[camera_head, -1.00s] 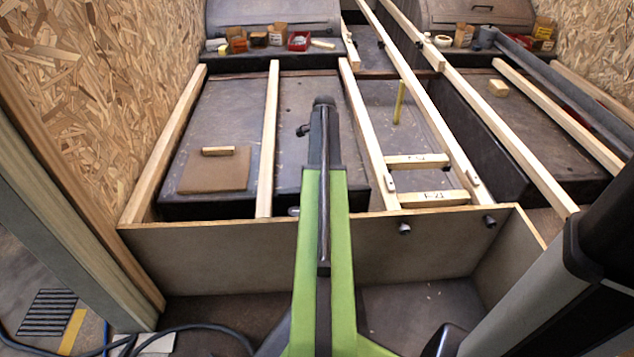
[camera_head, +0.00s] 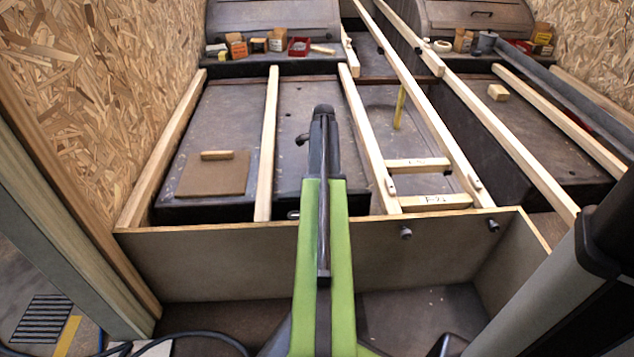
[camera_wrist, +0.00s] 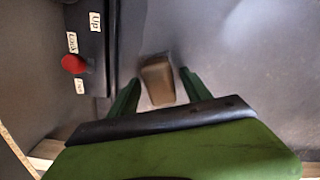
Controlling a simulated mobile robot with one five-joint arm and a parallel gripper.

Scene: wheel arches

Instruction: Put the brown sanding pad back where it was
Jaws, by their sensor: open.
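A small brown block (camera_wrist: 158,82), which looks like the sanding pad, lies on a dark grey surface in the wrist view. My gripper (camera_wrist: 158,88) is open around it, one green finger on each side with a gap between each finger and the block. The block's near end lies between the fingers and its far end reaches past their tips. In the head view my green arm reaches forward over the middle. Its end hides my fingertips and the block there.
A red knob (camera_wrist: 74,64) with white labels stands left of my gripper. A flat brown board (camera_head: 213,174) with a pale wood strip (camera_head: 217,155) lies left of my arm. Long wooden rails (camera_head: 266,145) divide the dark panels. Small boxes (camera_head: 236,45) stand at the back.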

